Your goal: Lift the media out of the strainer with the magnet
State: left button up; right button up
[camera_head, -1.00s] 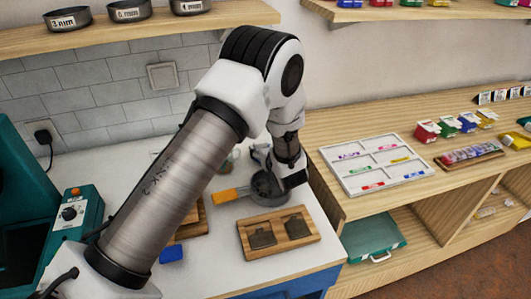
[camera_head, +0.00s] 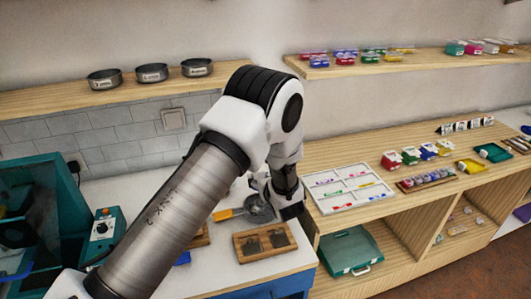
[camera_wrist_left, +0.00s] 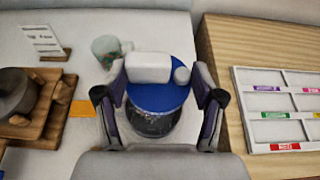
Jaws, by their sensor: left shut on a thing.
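In the left wrist view my left gripper (camera_wrist_left: 161,76) is shut on the magnet (camera_wrist_left: 158,97), a blue disc with a white block on top. The magnet is over the strainer (camera_wrist_left: 153,123), whose dark contents show just below the disc. I cannot tell whether media clings to the magnet or whether the two touch. In the head view the strainer (camera_head: 259,211) is a grey bowl with an orange handle (camera_head: 225,214), partly behind my left gripper (camera_head: 284,210). The magnet is hidden there. My right gripper is in neither view.
A wooden tray with two dark pieces (camera_head: 265,241) lies in front of the strainer. A glass cup (camera_wrist_left: 106,50) stands behind it in the wrist view. To the right are a white sorting tray (camera_head: 346,188) on the wooden shelf and a teal case (camera_head: 345,250) below.

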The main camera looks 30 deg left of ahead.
pick_arm(q)
jog(key=a+f, duration=0.1)
jog(key=f, duration=0.1)
jog(key=shift+w+a+f, duration=0.35)
jog(key=shift+f, duration=0.2)
jog(key=shift+s+d+f+b, duration=0.3)
jog(key=shift+s+d+b, duration=0.05)
jog(key=shift+d+b, duration=0.15)
jog(key=shift+f, duration=0.4)
jog(key=f+b, duration=0.1)
jog(key=f, duration=0.1)
jog(key=f+b, duration=0.2)
jog(key=shift+w+a+f, duration=0.1)
jog(key=shift+a+f, duration=0.05)
jog(key=shift+a, duration=0.05)
jog(key=shift+d+f+b, duration=0.1)
jog(key=shift+f+b, duration=0.3)
jog(key=shift+b, duration=0.35)
jog(key=shift+w+f, duration=0.1)
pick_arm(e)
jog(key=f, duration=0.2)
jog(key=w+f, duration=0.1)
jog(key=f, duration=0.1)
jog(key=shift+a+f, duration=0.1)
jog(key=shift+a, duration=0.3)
